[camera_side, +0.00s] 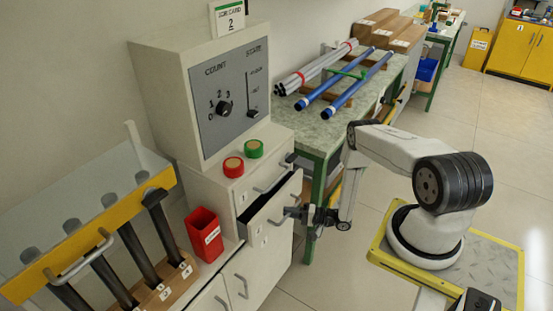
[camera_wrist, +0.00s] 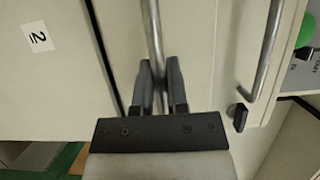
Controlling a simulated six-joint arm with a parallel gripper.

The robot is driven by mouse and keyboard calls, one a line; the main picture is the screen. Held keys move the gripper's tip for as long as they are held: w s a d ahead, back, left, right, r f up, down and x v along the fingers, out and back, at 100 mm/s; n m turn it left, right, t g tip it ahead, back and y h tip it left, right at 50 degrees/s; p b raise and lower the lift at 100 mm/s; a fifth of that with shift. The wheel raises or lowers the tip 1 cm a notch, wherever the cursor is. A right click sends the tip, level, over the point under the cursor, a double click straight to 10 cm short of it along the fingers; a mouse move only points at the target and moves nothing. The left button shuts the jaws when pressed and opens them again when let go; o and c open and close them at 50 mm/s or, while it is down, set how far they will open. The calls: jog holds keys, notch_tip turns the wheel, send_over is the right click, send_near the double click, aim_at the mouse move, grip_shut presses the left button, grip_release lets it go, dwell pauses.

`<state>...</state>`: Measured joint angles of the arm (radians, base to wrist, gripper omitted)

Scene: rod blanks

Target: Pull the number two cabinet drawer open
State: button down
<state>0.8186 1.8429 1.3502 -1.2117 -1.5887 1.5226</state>
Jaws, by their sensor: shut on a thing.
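The pale cabinet (camera_side: 282,130) stands at the middle left in the side view. One of its drawers (camera_side: 262,235) stands partly out, with its dark inside showing from above. My gripper (camera_side: 302,213) is at the front of this drawer. In the wrist view, the gripper fingers (camera_wrist: 160,82) are shut around a metal bar handle (camera_wrist: 153,30). A label reading 2 (camera_wrist: 37,37) is on the pale panel at the left, across a dark gap from the held handle. The drawer's number is too small to read in the side view.
Another bar handle (camera_wrist: 268,50) is right of the held one in the wrist view. A green-legged bench (camera_side: 320,135) with tubes stands close behind.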

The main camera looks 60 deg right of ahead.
jog(key=shift+s, duration=0.1)
dwell(0.3)
jog(key=s, duration=0.9)
jog(key=shift+s, duration=0.1)
jog(key=c, duration=0.6)
grip_release()
jog(key=shift+c, duration=0.2)
